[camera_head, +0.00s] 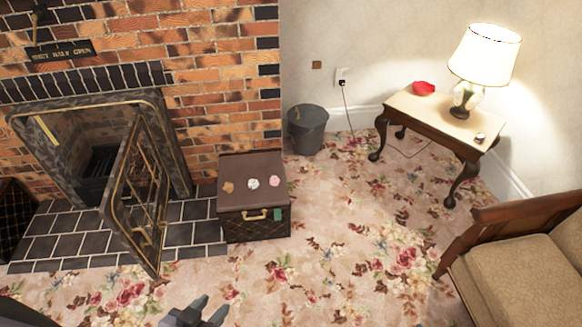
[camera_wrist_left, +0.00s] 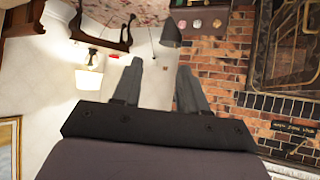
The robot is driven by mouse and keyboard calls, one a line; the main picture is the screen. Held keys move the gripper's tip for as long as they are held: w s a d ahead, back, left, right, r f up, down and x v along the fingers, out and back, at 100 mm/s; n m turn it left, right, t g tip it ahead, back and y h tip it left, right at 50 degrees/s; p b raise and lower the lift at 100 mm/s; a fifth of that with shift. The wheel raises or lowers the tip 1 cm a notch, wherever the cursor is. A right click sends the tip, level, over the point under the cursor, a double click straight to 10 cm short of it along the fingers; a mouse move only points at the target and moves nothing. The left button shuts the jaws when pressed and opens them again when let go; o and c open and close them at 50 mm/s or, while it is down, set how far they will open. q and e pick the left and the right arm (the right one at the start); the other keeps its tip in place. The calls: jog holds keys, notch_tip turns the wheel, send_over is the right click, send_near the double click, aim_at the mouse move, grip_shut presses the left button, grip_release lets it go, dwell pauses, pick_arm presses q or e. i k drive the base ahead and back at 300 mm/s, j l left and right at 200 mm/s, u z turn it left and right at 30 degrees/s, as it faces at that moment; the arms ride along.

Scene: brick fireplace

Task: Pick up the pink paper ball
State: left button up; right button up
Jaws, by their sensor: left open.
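The pink paper ball (camera_head: 274,181) lies on the lid of a dark brown trunk (camera_head: 240,165), at the right of a row of three crumpled balls. A white ball (camera_head: 253,184) is in the middle and a brown one (camera_head: 229,187) at the left. My left gripper (camera_head: 211,308) is at the bottom edge of the head view, open and well apart from the trunk. In the left wrist view, which is upside down, its two fingers (camera_wrist_left: 160,66) are spread with nothing between them. The pink ball looks small there (camera_wrist_left: 181,23). My right gripper is out of view.
An open fireplace screen door (camera_head: 145,195) stands left of the trunk. A grey bucket (camera_head: 308,130) is behind it at the right. A side table (camera_head: 430,112) with a lamp (camera_head: 484,60) and a sofa (camera_head: 520,270) are at the right. The carpet before the trunk is clear.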

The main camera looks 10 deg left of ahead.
aim_at(274, 181)
jog(key=i+l+u, duration=0.2)
jog(key=i, duration=0.3)
jog(key=i+l+u, duration=0.2)
jog(key=i, duration=0.3)
jog(key=i+l+u, duration=0.2)
jog(key=i, duration=0.25)
jog(key=i+l, duration=0.05)
